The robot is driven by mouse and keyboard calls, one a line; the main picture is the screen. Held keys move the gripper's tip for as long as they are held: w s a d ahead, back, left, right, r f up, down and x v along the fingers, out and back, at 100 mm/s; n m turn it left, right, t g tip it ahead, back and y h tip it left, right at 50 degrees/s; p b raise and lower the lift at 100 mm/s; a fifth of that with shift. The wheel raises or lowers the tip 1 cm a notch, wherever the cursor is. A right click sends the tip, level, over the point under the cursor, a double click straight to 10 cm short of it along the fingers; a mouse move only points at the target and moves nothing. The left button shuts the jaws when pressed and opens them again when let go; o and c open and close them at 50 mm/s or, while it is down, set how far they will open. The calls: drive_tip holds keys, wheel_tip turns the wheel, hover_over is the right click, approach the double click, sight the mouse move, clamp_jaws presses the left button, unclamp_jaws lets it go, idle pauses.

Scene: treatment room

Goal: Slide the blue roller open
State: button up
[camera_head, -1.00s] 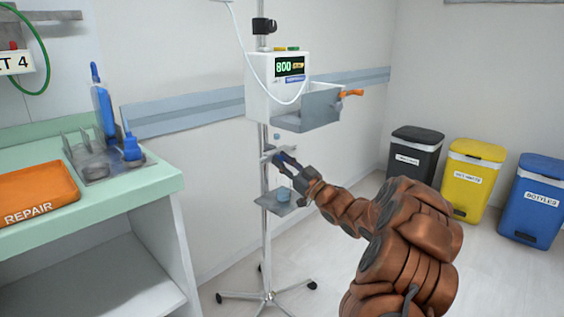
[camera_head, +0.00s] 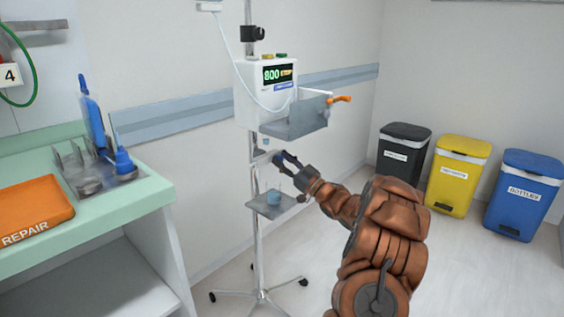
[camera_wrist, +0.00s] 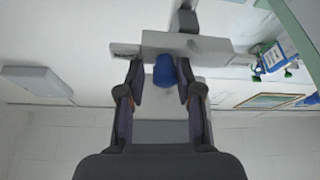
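The blue roller (camera_wrist: 164,70) shows in the wrist view on a light grey bracket (camera_wrist: 205,44), between the two fingers of my gripper (camera_wrist: 160,75). The fingers are apart, with a visible gap on the left and a narrower one on the right. I cannot tell whether the right finger touches the roller. In the head view my gripper (camera_head: 283,158) is beside the pole, below the pump (camera_head: 262,95), and the roller is too small or hidden to make out clearly.
A green-topped bench (camera_head: 130,195) stands to the left. Several bins line the right.

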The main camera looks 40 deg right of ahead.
drive_tip(key=o, duration=0.3)
drive_tip(key=shift+s+f, duration=0.1)
drive_tip(key=v, duration=1.2)
idle(0.6)
